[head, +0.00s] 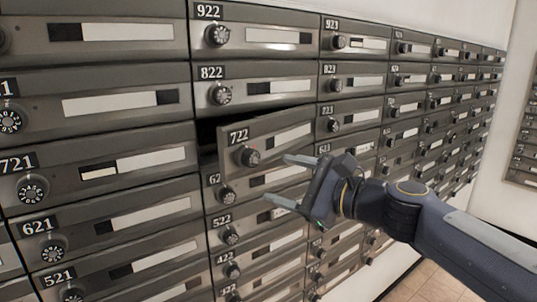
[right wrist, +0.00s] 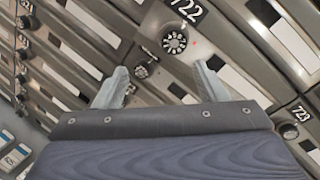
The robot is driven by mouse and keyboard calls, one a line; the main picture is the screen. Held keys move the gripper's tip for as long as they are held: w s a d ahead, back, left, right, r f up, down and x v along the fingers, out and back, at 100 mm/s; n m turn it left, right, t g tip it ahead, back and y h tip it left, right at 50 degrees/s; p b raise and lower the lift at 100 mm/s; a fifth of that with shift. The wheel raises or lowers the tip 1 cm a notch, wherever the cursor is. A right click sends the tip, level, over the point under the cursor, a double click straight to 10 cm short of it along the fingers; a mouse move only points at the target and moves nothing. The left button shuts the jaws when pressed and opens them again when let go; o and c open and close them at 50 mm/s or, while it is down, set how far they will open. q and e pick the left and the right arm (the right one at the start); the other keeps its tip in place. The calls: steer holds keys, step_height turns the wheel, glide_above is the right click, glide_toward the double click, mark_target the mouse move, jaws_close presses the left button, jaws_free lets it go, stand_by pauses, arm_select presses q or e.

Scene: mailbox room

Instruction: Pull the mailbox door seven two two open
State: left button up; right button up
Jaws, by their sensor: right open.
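The mailbox door 722 (head: 277,140) is a dark grey metal door with a white label strip and a round dial knob (head: 248,157). It stands partly open: its left edge is out from the wall, and a dark gap (head: 207,134) shows at its left and top. My right gripper (head: 277,178) is open and empty, just below and to the right of the knob. In the right wrist view, door 722 and its knob (right wrist: 174,42) lie just beyond the spread fingers (right wrist: 162,82), apart from them. My left gripper is not in view.
Rows of shut mailbox doors surround it, including 822 (head: 245,88) above, 721 (head: 130,165) to the left and 723 (head: 350,116) to the right. Tiled floor (head: 415,282) shows at the lower right. More mailboxes (head: 524,135) stand at the far right.

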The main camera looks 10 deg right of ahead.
mark_target(255, 159)
steer(key=shift+m+t, duration=0.3)
steer(key=shift+m, duration=0.3)
steer(key=x, duration=0.3)
steer(key=r+x, duration=0.1)
steer(key=x, duration=0.1)
steer(key=p+x, duration=0.1)
steer(key=x, duration=0.2)
steer(key=shift+w+d+r, duration=0.2)
steer(key=shift+w+r, duration=0.1)
steer(key=shift+w, duration=0.3)
steer(key=shift+c, duration=0.2)
steer(key=c, duration=1.3)
steer(key=shift+s+d, duration=0.1)
steer(key=shift+s, duration=0.05)
steer(key=shift+c, duration=0.2)
